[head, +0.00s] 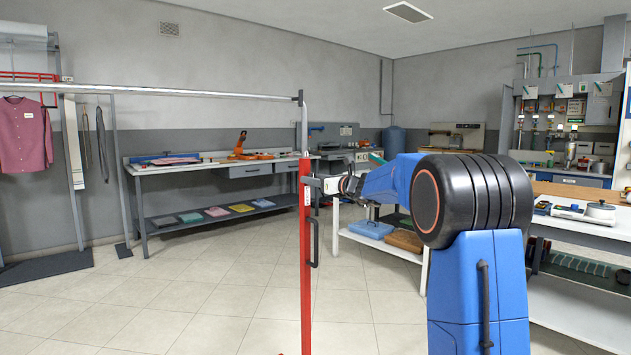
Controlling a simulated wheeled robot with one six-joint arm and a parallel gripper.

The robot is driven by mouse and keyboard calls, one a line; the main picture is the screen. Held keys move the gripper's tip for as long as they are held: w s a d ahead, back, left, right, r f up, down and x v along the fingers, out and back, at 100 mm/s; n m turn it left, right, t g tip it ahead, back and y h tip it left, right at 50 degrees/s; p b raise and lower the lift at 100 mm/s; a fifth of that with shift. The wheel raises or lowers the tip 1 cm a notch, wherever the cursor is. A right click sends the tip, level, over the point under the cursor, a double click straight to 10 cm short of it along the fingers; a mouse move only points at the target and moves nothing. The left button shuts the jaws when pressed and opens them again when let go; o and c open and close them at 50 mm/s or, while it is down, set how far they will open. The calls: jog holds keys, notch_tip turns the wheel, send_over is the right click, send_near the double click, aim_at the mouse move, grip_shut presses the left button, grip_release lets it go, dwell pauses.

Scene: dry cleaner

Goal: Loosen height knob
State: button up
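A red upright post (305,260) stands in the middle of the head view, with a thin grey upper section carrying a long horizontal rail (190,91). A small dark fitting (311,181), which looks like the height knob, sticks out from the right side of the post near its top. My gripper (325,185) is at this fitting, reaching in from the right at the end of my blue and black arm. The gripper is small in view and partly hidden by my arm. I cannot tell whether its fingers are closed on the knob or only beside it.
A dark handle (314,242) sits lower on the post. A workbench (140,168) stands behind left, and a pink shirt (24,136) hangs at far left. A white table (346,233) and a counter (600,237) stand right. The tiled floor left of the post is clear.

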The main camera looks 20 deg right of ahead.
jog(key=c, duration=1)
jog(key=shift+n, duration=0.3)
jog(key=n, duration=1.6)
jog(key=shift+n, duration=0.7)
jog(key=shift+f, duration=0.1)
jog(key=o, duration=1)
